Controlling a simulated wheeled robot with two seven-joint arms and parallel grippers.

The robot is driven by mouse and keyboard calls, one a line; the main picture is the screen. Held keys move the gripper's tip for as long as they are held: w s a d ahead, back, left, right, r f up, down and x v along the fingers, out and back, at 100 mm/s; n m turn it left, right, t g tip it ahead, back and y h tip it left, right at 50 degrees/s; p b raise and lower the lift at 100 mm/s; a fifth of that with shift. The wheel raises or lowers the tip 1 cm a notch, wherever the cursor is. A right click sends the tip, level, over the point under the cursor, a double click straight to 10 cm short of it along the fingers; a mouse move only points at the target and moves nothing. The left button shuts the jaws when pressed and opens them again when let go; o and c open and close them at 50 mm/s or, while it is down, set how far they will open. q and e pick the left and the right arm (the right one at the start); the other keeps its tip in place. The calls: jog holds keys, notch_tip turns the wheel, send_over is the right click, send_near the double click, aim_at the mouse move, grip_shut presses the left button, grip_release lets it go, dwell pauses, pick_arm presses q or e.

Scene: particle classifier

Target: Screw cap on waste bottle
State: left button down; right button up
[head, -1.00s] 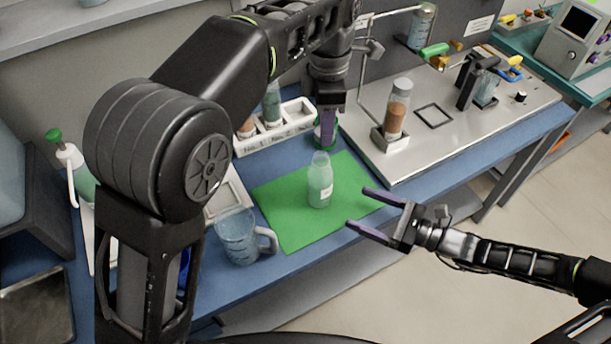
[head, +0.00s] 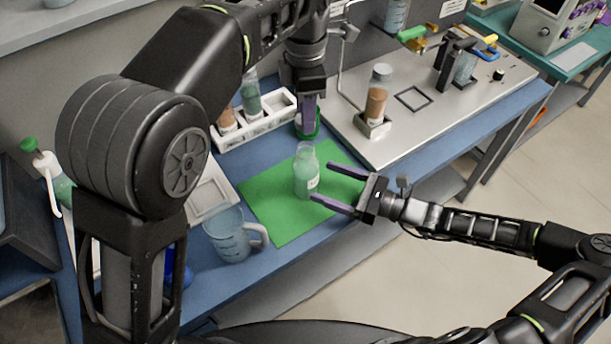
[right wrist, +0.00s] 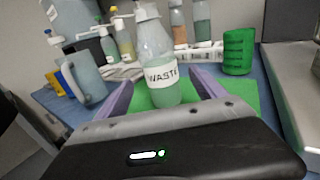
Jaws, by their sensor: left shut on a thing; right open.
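The waste bottle (head: 306,175), clear with pale green liquid, stands upright on the green mat (head: 277,225). Its white WASTE label faces the right wrist view (right wrist: 162,76). My right gripper (head: 320,181) is open. Its fingertips are close to the bottle's right side in the head view, and in the right wrist view the fingers lie on either side of the bottle's lower part. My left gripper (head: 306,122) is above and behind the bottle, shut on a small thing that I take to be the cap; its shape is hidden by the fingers.
A green cup (right wrist: 239,52) stands behind the mat, partly behind my left gripper in the head view. A beaker (head: 230,238) is at the mat's left. A white rack (head: 262,124) with bottles is behind. A metal platform (head: 400,130) is at right.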

aim_at(305, 174)
jog(key=x, duration=0.6)
jog(key=shift+w+a, duration=0.15)
jog(key=shift+a, duration=0.15)
jog(key=shift+c, duration=0.3)
grip_shut()
dwell(0.3)
